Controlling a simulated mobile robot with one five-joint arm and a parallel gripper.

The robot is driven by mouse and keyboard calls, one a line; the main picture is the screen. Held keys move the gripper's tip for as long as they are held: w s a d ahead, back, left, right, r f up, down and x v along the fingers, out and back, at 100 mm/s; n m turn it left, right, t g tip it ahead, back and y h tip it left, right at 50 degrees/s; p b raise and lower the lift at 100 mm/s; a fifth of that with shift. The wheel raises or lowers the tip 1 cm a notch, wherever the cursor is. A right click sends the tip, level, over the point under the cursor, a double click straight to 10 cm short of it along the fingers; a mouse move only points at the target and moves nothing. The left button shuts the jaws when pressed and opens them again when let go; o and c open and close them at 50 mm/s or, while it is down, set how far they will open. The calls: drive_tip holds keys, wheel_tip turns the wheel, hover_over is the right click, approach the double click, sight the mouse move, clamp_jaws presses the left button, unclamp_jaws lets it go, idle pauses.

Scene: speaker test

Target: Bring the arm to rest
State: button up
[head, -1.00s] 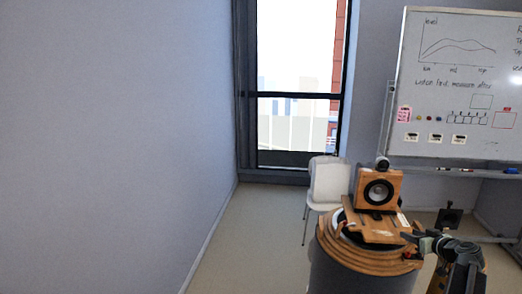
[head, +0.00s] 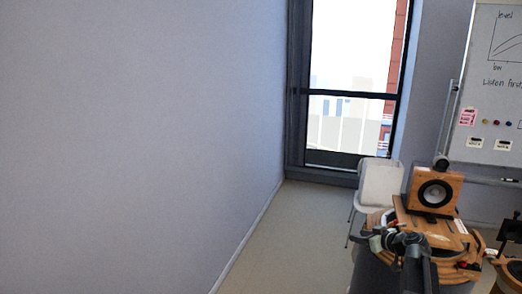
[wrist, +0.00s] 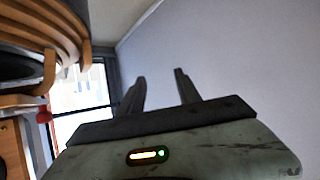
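My gripper (wrist: 160,88) shows in the wrist view with its two dark fingers apart and nothing between them. A plain wall lies beyond the fingers. In the head view my arm rises from the bottom edge, and its end (head: 384,240) is in front of the left side of a round wooden-topped stand. I cannot tell whether it touches the stand. A wooden speaker (head: 435,193) with a dark cone sits upright on the stand's board.
The round stand (head: 458,262) has layered wooden rings. It also shows at the wrist view's upper left (wrist: 75,30). A white chair (head: 379,184) stands behind it, near a tall window (head: 352,60). A whiteboard (head: 490,100) is at right. The floor (head: 290,240) left of the stand is clear.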

drive_tip(key=s+a+f+n+g+b, duration=0.1)
drive_tip(key=s+a+f+g, duration=0.3)
drive_tip(key=a, duration=0.6)
drive_tip(key=s+a+f+n+g+b, duration=0.15)
drive_tip(key=a+f, duration=0.35)
drive_tip(key=a, duration=0.5)
drive_tip(key=s+a+f+g+b, duration=0.2)
drive_tip(key=s+a+f, duration=0.25)
drive_tip(key=a, duration=0.55)
drive_tip(key=s+d+f+m+g+h, duration=0.2)
drive_tip(key=s+m, duration=0.1)
drive_tip(key=s, duration=0.3)
drive_tip(key=s+d+f+m+g+h, duration=0.2)
drive_tip(key=s+d+m, duration=0.1)
drive_tip(key=s+m, duration=0.1)
drive_tip(key=shift+s+d+f+h, duration=0.2)
drive_tip(key=shift+s+d+h, duration=0.15)
drive_tip(key=shift+s, duration=0.5)
drive_tip(key=shift+w, duration=0.1)
